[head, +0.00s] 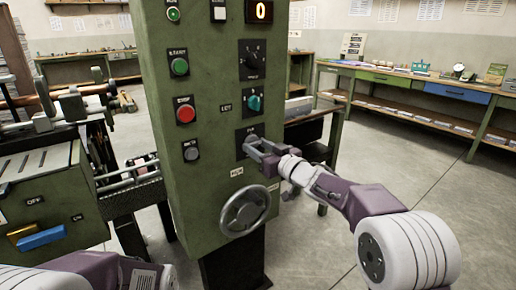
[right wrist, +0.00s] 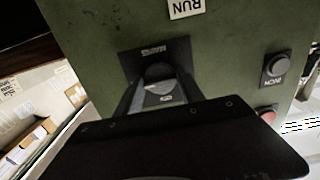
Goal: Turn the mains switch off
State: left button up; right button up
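A black square plate with a round knob (right wrist: 159,76) is on the front of the green control cabinet; its lettering is too blurred to read surely, so I cannot confirm it as the mains switch. My right gripper (head: 257,146) is at this plate in the head view. In the right wrist view the gripper (right wrist: 158,92) has its two fingers apart, one on each side of the knob. I cannot tell whether they touch it. The plate is partly hidden by the fingers. My left arm shows at the bottom left, its gripper out of view.
The green cabinet (head: 215,110) carries a green button (head: 180,66), a red button (head: 186,112), a grey button (head: 191,152), a teal knob (head: 254,104), a black dial (head: 252,60) and a handwheel (head: 246,211). Floor is clear right.

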jog(key=c, duration=0.6)
jog(key=shift+o, duration=0.2)
jog(key=shift+n, duration=0.3)
jog(key=n, duration=0.2)
jog(key=shift+n, duration=0.4)
jog(key=n, duration=0.3)
jog(key=shift+n, duration=0.3)
jog(key=n+b, duration=0.2)
jog(key=n, duration=0.3)
jog(key=shift+w+d+n, duration=0.1)
jog(key=shift+n, duration=0.2)
jog(key=n+b, duration=0.2)
jog(key=n, duration=0.3)
jog(key=shift+r+n, duration=0.1)
jog(key=shift+n, duration=0.2)
